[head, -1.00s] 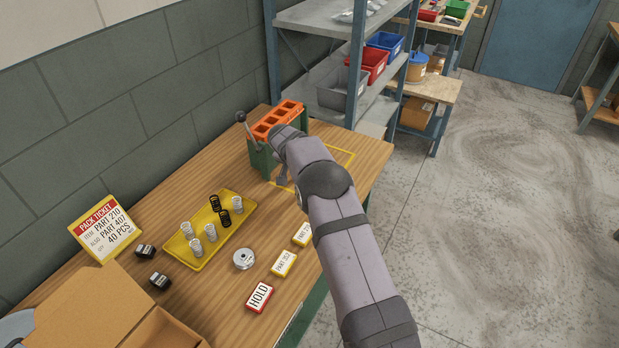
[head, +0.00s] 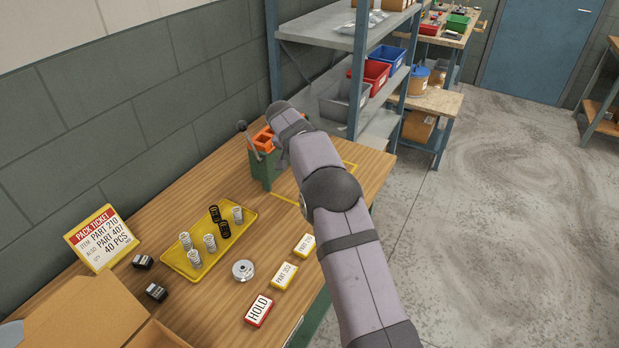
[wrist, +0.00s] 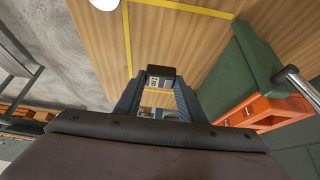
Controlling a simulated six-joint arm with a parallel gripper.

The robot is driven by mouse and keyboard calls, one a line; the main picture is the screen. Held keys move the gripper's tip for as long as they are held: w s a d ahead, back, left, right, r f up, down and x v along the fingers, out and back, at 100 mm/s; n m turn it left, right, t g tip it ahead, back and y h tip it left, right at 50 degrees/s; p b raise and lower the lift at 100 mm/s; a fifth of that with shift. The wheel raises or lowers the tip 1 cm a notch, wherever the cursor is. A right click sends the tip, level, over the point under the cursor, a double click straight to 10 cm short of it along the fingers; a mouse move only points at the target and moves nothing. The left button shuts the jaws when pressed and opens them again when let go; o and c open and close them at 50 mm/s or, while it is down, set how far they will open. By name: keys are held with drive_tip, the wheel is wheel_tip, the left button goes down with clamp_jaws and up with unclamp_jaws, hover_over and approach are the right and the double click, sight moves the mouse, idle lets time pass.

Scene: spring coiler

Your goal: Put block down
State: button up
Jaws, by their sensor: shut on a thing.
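In the wrist view my gripper (wrist: 158,104) is shut on a small dark block (wrist: 161,71) with a pale marked face. The block sits between the fingertips, over the wooden bench. How far it is above the wood I cannot tell. A yellow outline (wrist: 180,6) is marked on the bench; part of it also shows beside my arm in the head view (head: 348,166). In the head view my arm hides the held block and most of my gripper.
The green coiler stand (wrist: 240,70) with its orange top (wrist: 265,113) and a metal lever (wrist: 297,82) is close at the right in the wrist view. In the head view, a yellow tray (head: 215,247) of springs, two black blocks (head: 156,292) and a metal disc (head: 243,270) are nearer.

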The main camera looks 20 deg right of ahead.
drive_tip(key=shift+r, duration=1)
drive_tip(key=shift+s+d+r+n, duration=0.15)
drive_tip(key=shift+s+d+n, duration=0.2)
drive_tip(key=shift+s, duration=0.25)
drive_tip(key=s+a+f+n+t+y, duration=0.1)
drive_tip(key=s+n, duration=0.2)
drive_tip(key=s, duration=0.7)
drive_tip(key=s+a+f+n+t+y, duration=0.1)
drive_tip(key=s+f+n, duration=0.1)
drive_tip(key=s, duration=0.7)
drive_tip(key=w+a+r+n+y+b, duration=0.1)
drive_tip(key=w+a+n, duration=0.1)
drive_tip(key=w+a, duration=0.6)
drive_tip(key=w+a+r+n+y, duration=0.1)
drive_tip(key=w+a+r+n, duration=0.15)
drive_tip(key=a, duration=0.95)
drive_tip(key=w+a+n+y, duration=0.1)
drive_tip(key=a+n+y, duration=0.15)
drive_tip(key=a, duration=1.75)
drive_tip(key=shift+n+g, duration=0.3)
drive_tip(key=shift+n, duration=0.05)
drive_tip(key=shift+f+p, duration=0.65)
drive_tip(key=shift+f, duration=4.65)
